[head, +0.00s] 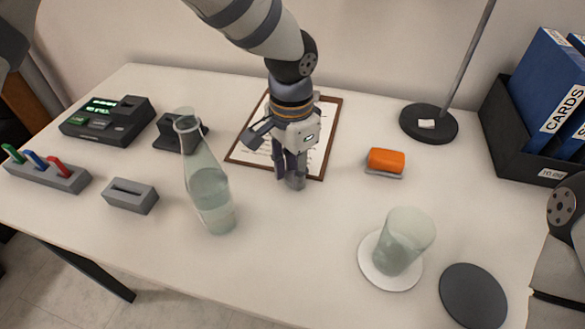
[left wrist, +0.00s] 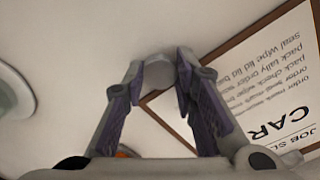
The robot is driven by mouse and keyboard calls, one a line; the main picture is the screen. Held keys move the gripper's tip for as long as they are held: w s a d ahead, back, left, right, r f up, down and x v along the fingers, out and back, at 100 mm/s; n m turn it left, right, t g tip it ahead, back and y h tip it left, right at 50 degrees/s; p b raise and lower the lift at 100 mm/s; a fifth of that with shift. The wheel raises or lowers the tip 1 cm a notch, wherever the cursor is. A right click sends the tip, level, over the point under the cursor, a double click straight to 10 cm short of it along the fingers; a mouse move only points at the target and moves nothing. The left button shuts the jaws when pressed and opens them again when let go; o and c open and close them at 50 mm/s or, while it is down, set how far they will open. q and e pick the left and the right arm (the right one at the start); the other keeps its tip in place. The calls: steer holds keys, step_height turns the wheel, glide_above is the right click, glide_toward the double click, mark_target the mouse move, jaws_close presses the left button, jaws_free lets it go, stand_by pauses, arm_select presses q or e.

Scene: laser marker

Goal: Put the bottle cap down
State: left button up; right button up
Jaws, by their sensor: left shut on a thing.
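My left gripper (head: 291,172) points down over the table, at the lower right edge of the clipboard. It is shut on the bottle cap (head: 296,181), a small greyish, see-through piece at the fingertips. In the left wrist view the cap (left wrist: 159,73) shows as a pale round shape between the purple finger pads (left wrist: 160,88). I cannot tell whether the cap touches the table. The glass bottle (head: 211,194) stands upright and uncapped to the left of the gripper, partly filled with clear liquid. My right gripper is out of view.
The clipboard (head: 247,148) lies behind the gripper. An orange-topped block (head: 386,160) and a full glass (head: 404,242) on a white coaster (head: 374,275) are to the right. A dark disc (head: 472,296) lies at front right. The table (head: 290,250) is clear between bottle and glass.

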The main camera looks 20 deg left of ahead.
mark_target(292, 176)
arm_select(q)
steer(key=shift+s+f, duration=0.1)
steer(key=shift+f, duration=0.45)
steer(key=o, duration=0.7)
steer(key=shift+f, duration=0.15)
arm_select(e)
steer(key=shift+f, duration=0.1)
arm_select(q)
step_height(292, 176, up, 14)
steer(key=p, duration=0.1)
steer(key=shift+f, duration=0.2)
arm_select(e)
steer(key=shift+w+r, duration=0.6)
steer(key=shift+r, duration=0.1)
arm_select(q)
steer(key=shift+f, duration=0.1)
